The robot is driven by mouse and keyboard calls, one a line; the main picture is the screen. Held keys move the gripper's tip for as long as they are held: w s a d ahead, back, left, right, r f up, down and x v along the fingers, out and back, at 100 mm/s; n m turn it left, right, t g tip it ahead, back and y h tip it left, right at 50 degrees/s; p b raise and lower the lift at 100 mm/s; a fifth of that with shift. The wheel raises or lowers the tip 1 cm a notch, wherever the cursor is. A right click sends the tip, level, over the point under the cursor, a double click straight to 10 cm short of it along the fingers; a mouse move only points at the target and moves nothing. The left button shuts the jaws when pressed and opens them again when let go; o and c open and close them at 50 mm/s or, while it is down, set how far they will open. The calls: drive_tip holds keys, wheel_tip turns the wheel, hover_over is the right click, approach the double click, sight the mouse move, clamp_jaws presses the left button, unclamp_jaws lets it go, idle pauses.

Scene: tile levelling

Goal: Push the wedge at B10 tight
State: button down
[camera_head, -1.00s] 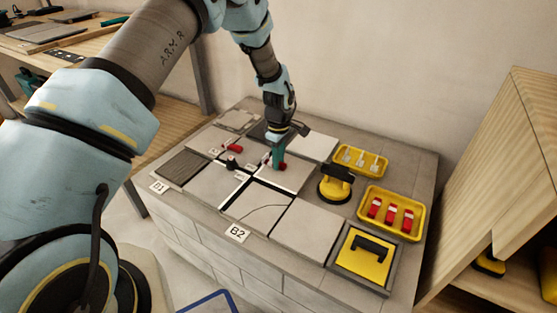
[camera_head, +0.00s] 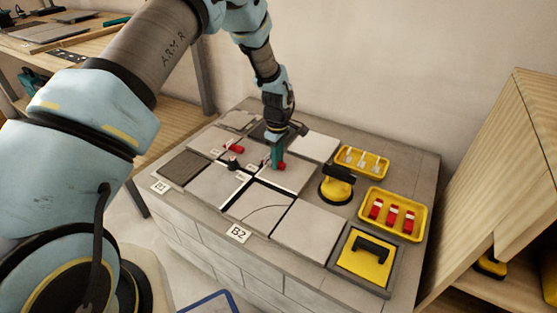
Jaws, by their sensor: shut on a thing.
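My gripper (camera_head: 276,165) points down over the tiled bench, with its teal fingers low at the middle tiles. It is shut on a small red wedge (camera_head: 283,166), which shows just right of the fingertips, close to the tile surface. The fingers hide part of this wedge and the joint under it. Another red wedge (camera_head: 236,149) lies to the left, by a small white label. A dark piece (camera_head: 233,163) sits at a tile joint nearby. I cannot read a B10 label, and I cannot tell how tight the wedge sits.
Yellow trays hold white clips (camera_head: 362,161) and red wedges (camera_head: 393,215) at the right. A yellow-and-black suction cup (camera_head: 339,184) stands left of them. A yellow float with a black handle (camera_head: 366,254) lies at the front right.

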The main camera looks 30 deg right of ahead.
drive_tip(key=shift+w+a, duration=0.35)
drive_tip(key=shift+w, duration=0.35)
idle(0.8)
drive_tip(key=c, duration=0.6)
unclamp_jaws()
drive_tip(key=shift+s, duration=0.1)
wheel_tip(320, 180, up, 11)
drive_tip(key=shift+f+p, duration=0.1)
drive_tip(key=shift+p, duration=0.25)
